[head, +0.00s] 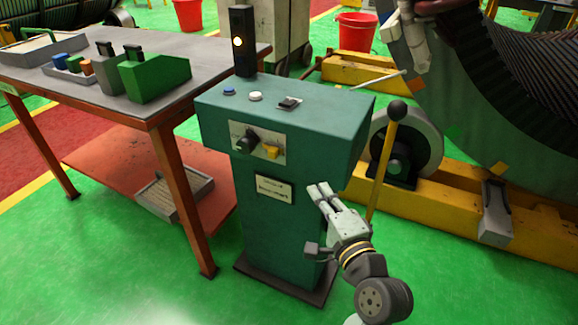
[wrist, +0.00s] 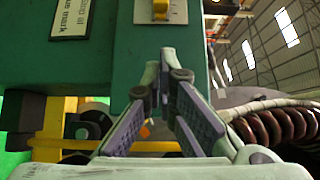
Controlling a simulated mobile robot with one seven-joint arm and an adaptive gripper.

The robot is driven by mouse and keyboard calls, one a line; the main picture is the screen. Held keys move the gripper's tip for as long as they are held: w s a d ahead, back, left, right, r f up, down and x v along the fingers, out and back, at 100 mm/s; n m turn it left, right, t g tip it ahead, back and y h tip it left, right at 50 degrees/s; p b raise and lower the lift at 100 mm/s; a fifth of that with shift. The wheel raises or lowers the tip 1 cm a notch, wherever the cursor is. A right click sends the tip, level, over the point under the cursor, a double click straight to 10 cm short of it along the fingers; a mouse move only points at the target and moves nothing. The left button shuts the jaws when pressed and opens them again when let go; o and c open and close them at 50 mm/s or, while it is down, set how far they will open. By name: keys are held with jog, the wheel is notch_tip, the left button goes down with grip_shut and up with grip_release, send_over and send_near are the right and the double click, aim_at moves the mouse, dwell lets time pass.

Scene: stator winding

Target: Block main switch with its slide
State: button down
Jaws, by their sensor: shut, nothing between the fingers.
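The green control box (head: 285,110) stands upright. A pale plate (head: 284,156) on its front carries a black rotary knob (head: 246,143), which looks like the main switch, with a yellow slide (head: 271,152) to its right. In the wrist view the yellow slide (wrist: 160,9) and the plate (wrist: 177,13) are cut by the top edge; the knob is out of that picture. My gripper (head: 318,188) is shut and empty, right of and below the slide, clear of it. The fingertips also show in the wrist view (wrist: 165,62), below the slide.
A label (head: 275,190) sits below the plate. A yellow lever with a black ball (head: 396,110) stands close right of my gripper. A workbench (head: 130,105) is left.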

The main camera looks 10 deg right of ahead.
jog(key=shift+s+d+f, duration=0.1)
jog(key=p, duration=0.2)
send_near(283, 152)
jog(key=w+d, duration=0.2)
jog(key=shift+w+d, duration=0.25)
jog(key=shift+w, duration=0.15)
jog(key=w+a, duration=0.2)
jog(key=shift+w+a+p, duration=0.25)
jog(key=shift+a+p, duration=0.05)
jog(key=shift+w+a+f, duration=0.1)
jog(key=shift+w+a, duration=0.2)
jog(key=shift+a, duration=0.05)
